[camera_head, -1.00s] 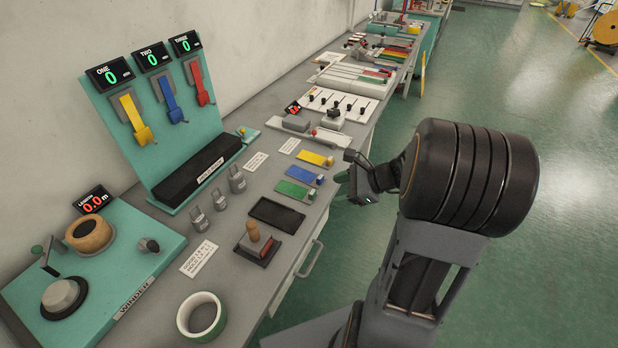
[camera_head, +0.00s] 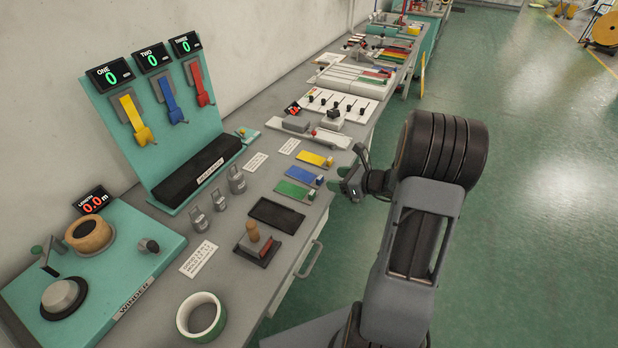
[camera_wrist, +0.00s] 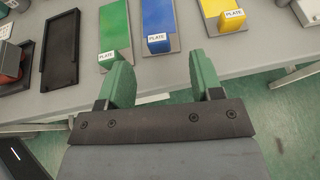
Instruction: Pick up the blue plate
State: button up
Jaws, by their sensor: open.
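The blue plate (camera_head: 304,176) lies on the bench between the green plate (camera_head: 294,190) and the yellow plate (camera_head: 315,159). In the wrist view the blue plate (camera_wrist: 158,20) is at the top middle, with a raised blue block labelled PLATE at its near end. My gripper (camera_head: 336,178) is beside the bench's front edge, a little right of the plates. In the wrist view its two green fingers (camera_wrist: 167,80) are apart with nothing between them. They are short of the blue plate and roughly in line with it, apart from it.
A dark empty tray (camera_head: 277,214) and a wooden-handled stamp (camera_head: 254,240) lie nearer along the bench (camera_head: 236,272). Several metal weights stand behind. A white-topped device with a lever (camera_head: 333,119) is beyond the yellow plate.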

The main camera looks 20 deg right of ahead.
aim_at(320, 177)
jog(key=shift+p+x, duration=0.3)
jog(key=shift+x, duration=2.3)
jog(key=shift+s+a, duration=0.1)
jog(key=shift+a, duration=0.05)
grip_shut()
